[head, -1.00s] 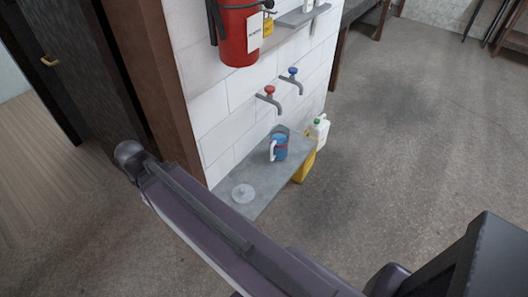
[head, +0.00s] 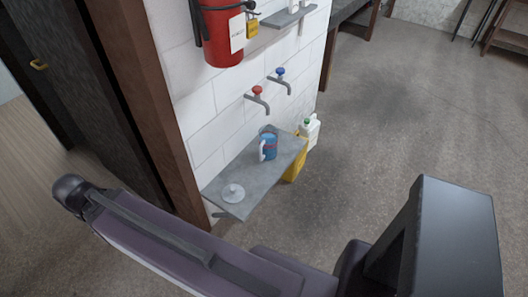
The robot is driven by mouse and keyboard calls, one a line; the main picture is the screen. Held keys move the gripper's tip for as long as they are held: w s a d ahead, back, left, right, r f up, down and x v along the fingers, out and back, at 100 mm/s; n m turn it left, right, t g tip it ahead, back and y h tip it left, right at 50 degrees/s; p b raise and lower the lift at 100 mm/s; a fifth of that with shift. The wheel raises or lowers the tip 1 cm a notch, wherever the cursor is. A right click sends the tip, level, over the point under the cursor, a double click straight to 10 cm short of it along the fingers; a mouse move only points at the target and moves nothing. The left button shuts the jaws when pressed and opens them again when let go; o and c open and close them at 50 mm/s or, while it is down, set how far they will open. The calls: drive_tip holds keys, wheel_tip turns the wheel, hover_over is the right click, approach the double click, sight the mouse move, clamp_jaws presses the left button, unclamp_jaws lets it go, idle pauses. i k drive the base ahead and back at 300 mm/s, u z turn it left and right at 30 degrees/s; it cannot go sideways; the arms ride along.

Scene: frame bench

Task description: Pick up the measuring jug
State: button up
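The measuring jug (head: 270,147) appears to be the blue vessel with a white handle and a reddish band. It stands upright on a grey wall shelf (head: 252,186), below two taps. Its handle faces left. A grey shape shows just behind it, too small to make out. My gripper is not in view; only links of my arm cross the bottom of the head view, apart from the jug.
A pale round lid-like thing (head: 233,193) lies on the shelf's near end. Red (head: 257,92) and blue (head: 280,73) taps jut out above. A white bottle (head: 311,130) and yellow container (head: 295,166) stand beyond the shelf. Floor to the right is clear.

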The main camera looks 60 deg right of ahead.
sight(268, 140)
drive_tip(key=u, duration=0.1)
drive_tip(key=k, duration=1.3)
drive_tip(key=z, duration=1.7)
drive_tip(key=i, duration=1)
drive_tip(key=u, duration=0.1)
